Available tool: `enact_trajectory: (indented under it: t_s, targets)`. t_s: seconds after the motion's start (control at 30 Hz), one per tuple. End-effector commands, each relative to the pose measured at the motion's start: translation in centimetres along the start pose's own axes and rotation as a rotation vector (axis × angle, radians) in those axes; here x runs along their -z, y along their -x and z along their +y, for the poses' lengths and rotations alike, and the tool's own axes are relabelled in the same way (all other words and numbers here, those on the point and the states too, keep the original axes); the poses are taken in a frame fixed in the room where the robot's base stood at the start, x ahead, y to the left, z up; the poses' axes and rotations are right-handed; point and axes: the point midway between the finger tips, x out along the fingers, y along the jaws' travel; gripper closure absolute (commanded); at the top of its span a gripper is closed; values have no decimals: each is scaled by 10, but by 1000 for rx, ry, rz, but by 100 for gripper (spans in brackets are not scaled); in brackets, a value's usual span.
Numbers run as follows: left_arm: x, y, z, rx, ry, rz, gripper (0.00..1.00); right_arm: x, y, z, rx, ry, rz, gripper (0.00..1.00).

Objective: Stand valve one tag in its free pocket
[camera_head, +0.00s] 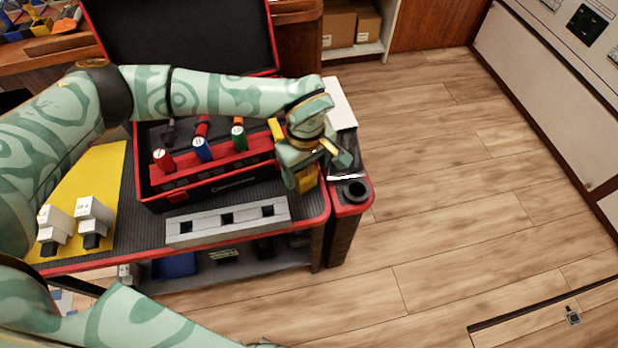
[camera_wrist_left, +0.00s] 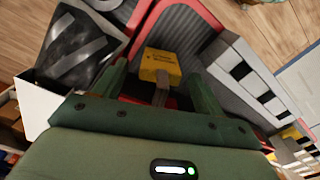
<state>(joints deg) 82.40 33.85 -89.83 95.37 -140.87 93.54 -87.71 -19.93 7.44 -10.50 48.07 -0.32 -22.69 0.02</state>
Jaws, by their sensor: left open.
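A yellow tag (camera_wrist_left: 160,66) with small dark lettering and a grey-brown stem shows in the left wrist view, lying between my left gripper's (camera_wrist_left: 158,85) spread fingers. The lettering is too small to read. In the head view a yellow piece (camera_head: 305,178) shows just under my left gripper (camera_head: 316,168), at the right end of the red-edged bench; the gripper partly hides it. The left gripper is open. A grey block (camera_head: 185,229) with square dark pockets lies along the bench's front edge; it also shows in the wrist view (camera_wrist_left: 232,62). My right gripper is out of view.
A red and black case (camera_head: 192,190) with red, blue, green and yellow handles stands behind the grey block. Two white breakers (camera_head: 93,215) stand on a yellow mat (camera_head: 105,165) at the left. A round cup (camera_head: 357,191) sits at the right corner.

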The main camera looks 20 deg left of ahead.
Motion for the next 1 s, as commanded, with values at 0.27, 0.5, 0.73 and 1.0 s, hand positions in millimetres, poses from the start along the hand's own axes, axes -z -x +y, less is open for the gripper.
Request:
enact_trajectory:
  t_s: [0.27, 0.5, 0.73, 1.0]
  targets:
    - [1, -13, 0, -2, 1, 2, 29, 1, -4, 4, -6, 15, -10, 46]
    - [1, -13, 0, -2, 1, 2, 74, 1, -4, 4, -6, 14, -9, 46]
    - [0, -13, 0, -2, 1, 1, 77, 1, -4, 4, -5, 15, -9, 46]
    - [0, 4, 1, -4, 1, 3, 77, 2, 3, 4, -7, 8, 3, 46]
